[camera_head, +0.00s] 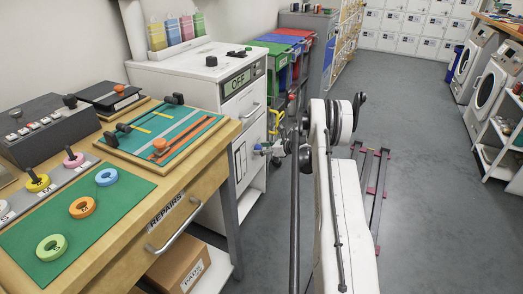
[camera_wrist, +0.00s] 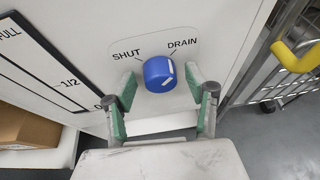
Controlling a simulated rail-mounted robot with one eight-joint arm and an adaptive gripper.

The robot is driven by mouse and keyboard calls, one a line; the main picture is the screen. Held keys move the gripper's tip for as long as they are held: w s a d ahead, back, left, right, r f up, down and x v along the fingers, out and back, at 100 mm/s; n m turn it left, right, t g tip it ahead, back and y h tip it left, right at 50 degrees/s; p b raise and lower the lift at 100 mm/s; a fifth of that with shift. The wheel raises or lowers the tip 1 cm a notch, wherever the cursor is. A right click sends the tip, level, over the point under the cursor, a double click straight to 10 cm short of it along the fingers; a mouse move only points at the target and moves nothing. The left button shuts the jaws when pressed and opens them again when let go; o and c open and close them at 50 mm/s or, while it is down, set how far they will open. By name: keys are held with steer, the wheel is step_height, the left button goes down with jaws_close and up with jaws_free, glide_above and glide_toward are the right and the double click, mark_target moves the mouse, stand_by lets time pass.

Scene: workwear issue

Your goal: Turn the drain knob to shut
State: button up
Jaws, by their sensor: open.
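The blue drain knob (camera_wrist: 160,74) sits on the white cabinet's side panel, below the printed words SHUT at upper left and DRAIN at upper right. White marks show on the right part of its face. My gripper (camera_wrist: 159,76) is open, with one green-padded finger to the left of the knob and one to the right. Gaps show between the pads and the knob, and I see no contact. In the head view, my gripper (camera_head: 272,149) is at the side of the white cabinet (camera_head: 195,75); the knob shows there as a small blue spot (camera_head: 257,149).
A level gauge (camera_wrist: 45,62) is printed left of the knob. A yellow-handled cart (camera_wrist: 296,55) stands close on the right. The wooden repair bench (camera_head: 190,195) stands left of my arm. Coloured bins (camera_head: 280,50) are beyond the cabinet. The floor to the right is open.

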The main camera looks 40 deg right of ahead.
steer(key=c, duration=1.1)
steer(key=shift+c, duration=0.2)
steer(key=shift+s+a+f+n+t+h, duration=0.15)
steer(key=shift+n+t+h, duration=0.7)
steer(key=shift+n, duration=1.45)
steer(key=shift+w+f+n+t+h, duration=0.1)
steer(key=shift+n+t+h, duration=0.75)
steer(key=shift+n, duration=1.45)
steer(key=shift+s+a+f+n+t+h, duration=0.15)
steer(key=shift+n+t+h, duration=0.25)
steer(key=shift+n+t, duration=1.35)
steer(key=shift+w+n+g, duration=0.1)
steer(key=shift+n+g, duration=0.45)
steer(key=shift+n, duration=0.2)
steer(key=o, duration=1.1)
steer(key=shift+o, duration=0.2)
